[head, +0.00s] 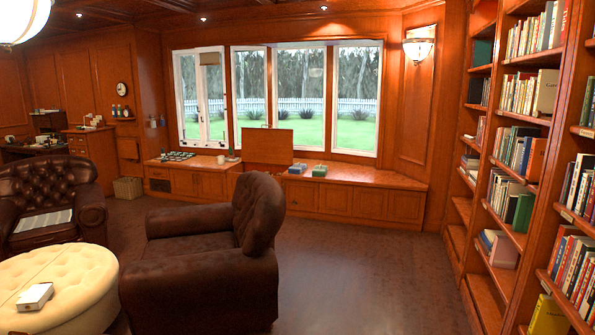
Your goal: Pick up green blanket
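No thing that is clearly a green blanket shows. A small green item (319,171) lies on the window bench (370,177), right of the upright wooden panel. It is too small to tell whether it is folded cloth or a box. A pale, flat, greyish piece (42,221) lies on the seat of the left leather armchair (95,205); I cannot tell if it is cloth or paper. Neither of my grippers is in view.
A brown leather armchair (190,290) stands in the near middle, partly blocking the bench. A cream tufted ottoman (75,295) with a white box (35,296) is at lower left. A tall bookshelf (545,180) lines the right. The wooden floor (370,275) between is clear.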

